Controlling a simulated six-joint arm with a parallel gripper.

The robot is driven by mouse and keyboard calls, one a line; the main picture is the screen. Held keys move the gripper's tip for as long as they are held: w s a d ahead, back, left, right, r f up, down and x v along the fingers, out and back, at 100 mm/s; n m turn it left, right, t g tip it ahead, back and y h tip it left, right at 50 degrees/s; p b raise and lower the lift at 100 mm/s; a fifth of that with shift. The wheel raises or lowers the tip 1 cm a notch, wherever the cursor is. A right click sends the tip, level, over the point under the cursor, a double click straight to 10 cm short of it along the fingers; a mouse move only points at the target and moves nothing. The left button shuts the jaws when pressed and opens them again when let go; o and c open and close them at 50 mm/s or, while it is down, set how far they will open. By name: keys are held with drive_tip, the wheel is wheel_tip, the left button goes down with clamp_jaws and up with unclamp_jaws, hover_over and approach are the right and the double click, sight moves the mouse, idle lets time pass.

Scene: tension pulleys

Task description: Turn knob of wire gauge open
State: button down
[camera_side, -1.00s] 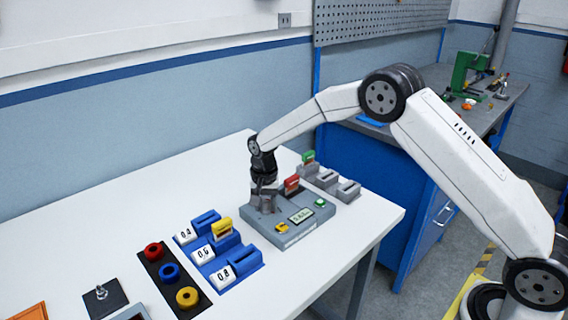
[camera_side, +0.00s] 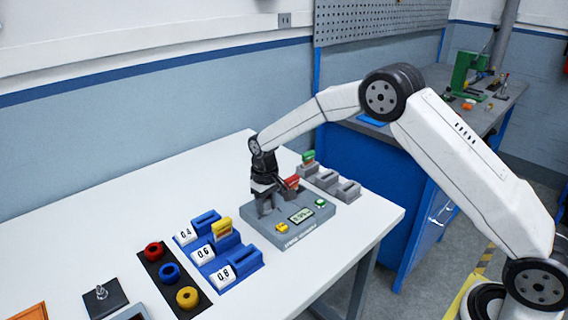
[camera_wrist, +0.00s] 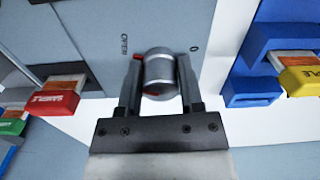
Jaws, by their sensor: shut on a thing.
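The wire gauge (camera_side: 312,232) is a grey box on the white table, with a small display (camera_side: 300,216), a yellow button (camera_side: 282,227) and a green button (camera_side: 320,202). My gripper (camera_side: 265,207) is over its left part, pointing down. In the wrist view the grey cylindrical knob (camera_wrist: 159,72) sits between the two fingers of my gripper (camera_wrist: 158,80), which is shut on it. Red marks show on the knob's near edge and by its left side. The word OPEN is printed to its left and a 0 to its right. In the side view the gripper hides the knob.
A red sample block (camera_side: 292,182) stands by the gauge's far side, a green one (camera_side: 308,158) in the grey holders (camera_side: 327,179). A blue rack (camera_side: 247,262) with a yellow sample block (camera_side: 222,226) is at left. A dark strip (camera_side: 170,280) holds red, blue and yellow rings.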

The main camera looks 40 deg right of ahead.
sight(266, 199)
drive_tip(key=shift+n, duration=0.6)
drive_tip(key=shift+c, duration=1.2)
unclamp_jaws()
drive_tip(key=shift+r, duration=0.1)
drive_tip(key=shift+r, duration=3.9)
